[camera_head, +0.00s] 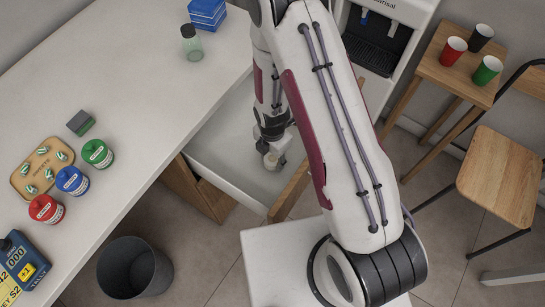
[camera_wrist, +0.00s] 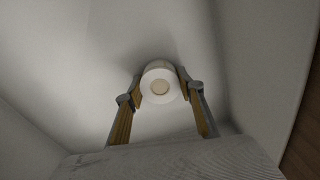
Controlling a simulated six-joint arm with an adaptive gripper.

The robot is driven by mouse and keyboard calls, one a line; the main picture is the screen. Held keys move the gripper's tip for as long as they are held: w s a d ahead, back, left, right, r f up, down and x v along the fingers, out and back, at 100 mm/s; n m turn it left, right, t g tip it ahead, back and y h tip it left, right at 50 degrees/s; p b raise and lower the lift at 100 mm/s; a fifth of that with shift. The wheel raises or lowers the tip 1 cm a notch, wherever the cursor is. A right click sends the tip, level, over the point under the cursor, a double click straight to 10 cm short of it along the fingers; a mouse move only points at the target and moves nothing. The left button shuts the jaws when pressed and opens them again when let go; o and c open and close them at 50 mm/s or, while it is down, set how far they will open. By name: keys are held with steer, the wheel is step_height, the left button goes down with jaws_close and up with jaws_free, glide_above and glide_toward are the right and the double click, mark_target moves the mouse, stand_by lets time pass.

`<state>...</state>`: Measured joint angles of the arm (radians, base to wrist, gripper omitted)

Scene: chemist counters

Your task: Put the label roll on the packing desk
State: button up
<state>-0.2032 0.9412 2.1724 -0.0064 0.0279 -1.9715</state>
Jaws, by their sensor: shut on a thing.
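The label roll (camera_wrist: 160,73), a white roll with a tan core, is between the two fingertips of my gripper (camera_wrist: 160,86) in the wrist view. My gripper is shut on it. In the head view my gripper (camera_head: 275,150) is low inside an open white drawer (camera_head: 215,150), with the pale roll partly hidden at its tips. I cannot tell whether the roll still touches the drawer floor. A long white desk top (camera_head: 150,85) lies above and left of the drawer; no sign names it as the packing desk.
On the desk stand red (camera_head: 46,209), blue (camera_head: 72,181) and green (camera_head: 97,153) pots, a wooden tray (camera_head: 43,184), a glass jar (camera_head: 192,45) and a blue box (camera_head: 207,13). Much of its middle is clear. A dark bin (camera_head: 134,268) stands below. Cups sit on a stool (camera_head: 455,72) at right.

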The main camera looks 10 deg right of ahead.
mark_target(271, 157)
steer(key=shift+f, duration=0.2)
steer(key=o, duration=1.1)
steer(key=shift+r, duration=0.1)
steer(key=shift+w+a+r, duration=0.1)
steer(key=shift+r, duration=1.15)
steer(key=shift+w+a+r, duration=0.1)
steer(key=shift+r, duration=2.45)
steer(key=shift+r, duration=0.1)
